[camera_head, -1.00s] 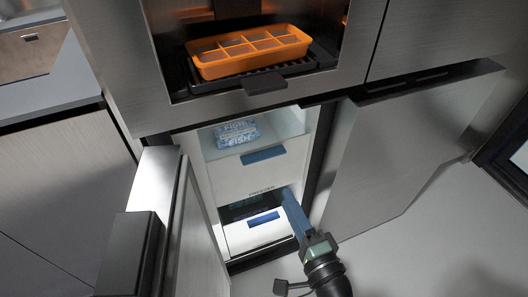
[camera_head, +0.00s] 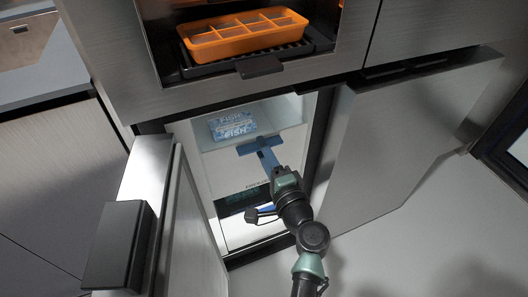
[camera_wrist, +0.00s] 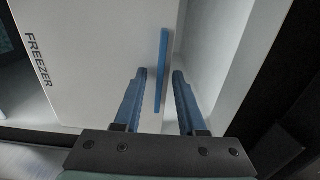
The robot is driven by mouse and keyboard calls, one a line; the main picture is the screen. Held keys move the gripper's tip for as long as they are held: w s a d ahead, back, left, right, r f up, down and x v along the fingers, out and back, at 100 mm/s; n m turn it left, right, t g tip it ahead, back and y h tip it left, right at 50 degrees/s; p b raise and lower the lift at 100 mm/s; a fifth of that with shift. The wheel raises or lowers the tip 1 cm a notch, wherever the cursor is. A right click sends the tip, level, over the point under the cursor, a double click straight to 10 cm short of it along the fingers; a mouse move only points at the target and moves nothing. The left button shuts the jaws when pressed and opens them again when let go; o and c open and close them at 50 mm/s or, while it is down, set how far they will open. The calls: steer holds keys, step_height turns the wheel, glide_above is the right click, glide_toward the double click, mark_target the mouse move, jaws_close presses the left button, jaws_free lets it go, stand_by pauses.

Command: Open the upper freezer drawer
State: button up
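The upper freezer drawer (camera_head: 222,168) has a white front and is pushed in, with blue fish packs (camera_head: 232,126) showing through its clear top. Its blue handle (camera_head: 246,149) runs across the front. My gripper (camera_head: 264,146) is at this handle. In the wrist view my gripper (camera_wrist: 160,72) is open, with its two blue fingers on either side of the blue handle (camera_wrist: 163,55). Gaps show between the handle and the fingers. The word FREEZER stands on the drawer front at the left. My arm hides part of the lower freezer area.
The left fridge door (camera_head: 190,235) and right door (camera_head: 405,150) stand open on both sides of the drawers. Above, an orange ice tray (camera_head: 246,34) sits in a recess with a dark ledge (camera_head: 260,66). Grey floor (camera_head: 400,255) is free at the lower right.

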jaws_close()
stand_by(1.4)
